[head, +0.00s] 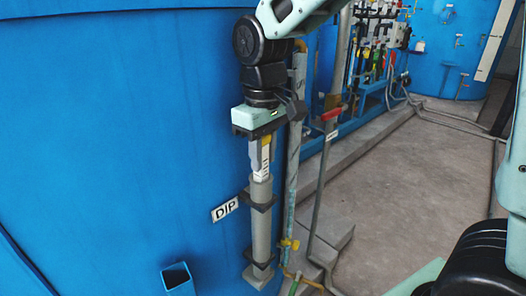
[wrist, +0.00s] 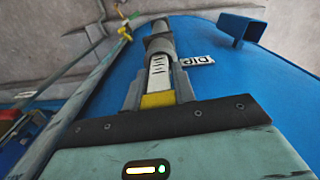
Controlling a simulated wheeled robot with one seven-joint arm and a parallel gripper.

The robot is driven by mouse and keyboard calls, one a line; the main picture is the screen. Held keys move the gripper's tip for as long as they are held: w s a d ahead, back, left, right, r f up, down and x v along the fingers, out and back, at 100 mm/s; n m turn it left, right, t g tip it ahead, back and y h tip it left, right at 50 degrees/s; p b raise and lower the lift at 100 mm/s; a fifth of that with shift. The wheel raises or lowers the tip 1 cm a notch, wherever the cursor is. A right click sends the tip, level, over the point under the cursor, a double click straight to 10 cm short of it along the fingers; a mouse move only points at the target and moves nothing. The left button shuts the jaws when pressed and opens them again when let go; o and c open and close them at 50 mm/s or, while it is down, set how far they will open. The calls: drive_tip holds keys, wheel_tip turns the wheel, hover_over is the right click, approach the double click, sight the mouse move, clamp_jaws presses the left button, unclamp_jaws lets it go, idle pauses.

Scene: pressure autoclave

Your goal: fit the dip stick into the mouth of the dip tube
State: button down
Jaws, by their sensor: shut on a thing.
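My gripper (head: 263,152) points down beside the blue tank and is shut on the dip stick (head: 264,168). The stick is a flat white strip with dark marks and a yellow top, and it also shows between the fingers in the wrist view (wrist: 158,75). The grey dip tube (head: 261,228) stands upright along the tank, directly below my gripper. The stick is roughly in line with the tube, and its lower end meets or enters the tube's mouth (wrist: 159,45). The stick's tip is hidden, so I cannot tell how deep it sits.
A DIP sign (head: 225,209) is on the blue tank (head: 120,130) left of the tube. A blue square bracket (head: 178,279) juts out lower left. A vertical grey pipe (head: 293,160) and a red-handled rod (head: 323,180) stand close on the right. Open floor (head: 420,175) lies farther right.

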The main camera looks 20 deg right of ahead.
drive_tip(key=c, duration=1.1)
unclamp_jaws()
drive_tip(key=shift+o, duration=0.2)
wheel_tip(320, 180, up, 18)
drive_tip(key=p, duration=0.1)
drive_tip(key=shift+f, duration=0.25)
drive_tip(key=s+a+f+n, duration=0.1)
drive_tip(key=s+a+f, duration=0.2)
drive_tip(key=s+f, duration=0.6)
drive_tip(key=s+a+f+n+p, duration=0.1)
drive_tip(key=s+a+f, duration=0.2)
drive_tip(key=s+f, duration=0.7)
wheel_tip(320, 180, down, 2)
drive_tip(key=shift+s+a+f+n+y, duration=0.15)
drive_tip(key=shift+s+a+n+y, duration=0.05)
drive_tip(key=shift+a+n+y, duration=0.1)
